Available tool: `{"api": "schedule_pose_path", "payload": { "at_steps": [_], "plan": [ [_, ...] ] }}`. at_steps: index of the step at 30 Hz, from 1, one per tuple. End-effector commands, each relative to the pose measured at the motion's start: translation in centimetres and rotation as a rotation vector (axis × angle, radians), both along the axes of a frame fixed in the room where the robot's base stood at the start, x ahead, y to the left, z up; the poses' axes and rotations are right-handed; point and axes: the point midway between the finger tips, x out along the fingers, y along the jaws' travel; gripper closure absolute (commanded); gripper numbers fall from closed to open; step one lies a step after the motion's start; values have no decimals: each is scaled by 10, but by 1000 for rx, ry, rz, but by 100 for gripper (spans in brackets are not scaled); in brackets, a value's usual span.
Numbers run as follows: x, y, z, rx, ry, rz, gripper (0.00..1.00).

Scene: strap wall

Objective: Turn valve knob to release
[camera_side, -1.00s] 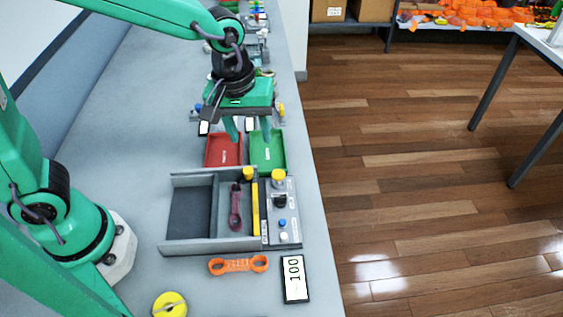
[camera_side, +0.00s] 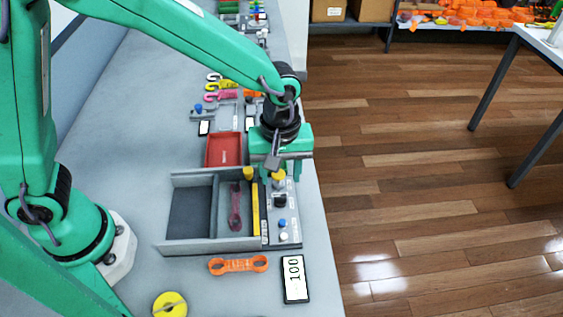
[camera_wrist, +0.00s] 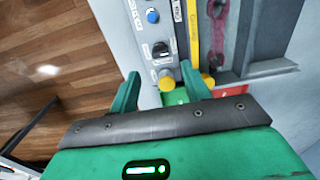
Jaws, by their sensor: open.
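The control panel (camera_side: 286,212) at the right of the grey tray carries a black rotary knob (camera_side: 280,200), a yellow knob (camera_side: 278,176) at its far end, and a blue button (camera_side: 282,223). I cannot tell which knob is the valve. My gripper (camera_side: 276,172) is open and empty above the panel's far end, partly hiding the yellow knob. In the wrist view, the yellow knob (camera_wrist: 167,82) appears between my open fingers (camera_wrist: 160,88); the black knob (camera_wrist: 160,49) and blue button (camera_wrist: 152,16) lie beyond. Contact with the yellow knob cannot be seen.
The grey tray (camera_side: 168,210) holds a dark red strap (camera_side: 235,208) beside a yellow bar (camera_side: 256,208). A red bin (camera_side: 223,149) stands behind it.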

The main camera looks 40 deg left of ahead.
Motion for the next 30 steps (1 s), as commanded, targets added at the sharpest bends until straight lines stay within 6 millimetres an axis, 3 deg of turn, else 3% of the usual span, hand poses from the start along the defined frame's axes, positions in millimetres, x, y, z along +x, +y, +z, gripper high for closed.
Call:
{"api": "schedule_pose_path", "payload": {
  "at_steps": [15, 29, 30],
  "plan": [
    [-1, 1, -58, 1, 2, -1, 53],
    [0, 0, -66, 0, 0, -1, 53],
    [0, 0, -66, 0, 0, -1, 61]
  ]
}}
